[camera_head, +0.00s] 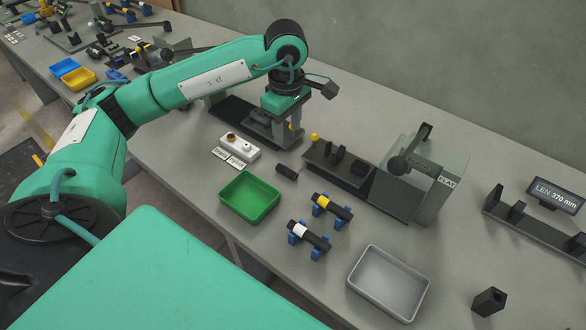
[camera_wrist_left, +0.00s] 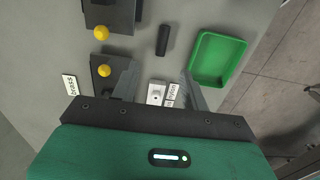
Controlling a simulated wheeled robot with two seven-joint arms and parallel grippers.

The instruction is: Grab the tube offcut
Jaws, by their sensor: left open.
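The tube offcut appears to be the short black cylinder (camera_head: 287,172) lying on the grey bench, right of the green tray. It also shows in the left wrist view (camera_wrist_left: 163,40), near the top, beyond the fingertips. My left gripper (camera_head: 290,128) is above the bench, beyond the offcut in the head view, with its fingers pointing down. In the left wrist view its two fingers (camera_wrist_left: 158,82) are spread apart, and the offcut is clear of both. Nothing shows held between them. My right gripper is in neither view.
The green tray (camera_head: 250,197), a white block (camera_head: 240,147) and label cards (camera_head: 230,158) are near the offcut. A black fixture with a yellow knob (camera_head: 340,166) stands to its right. Black tubes on blue stands (camera_head: 333,206) and a grey tray (camera_head: 389,283) sit nearer the front edge.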

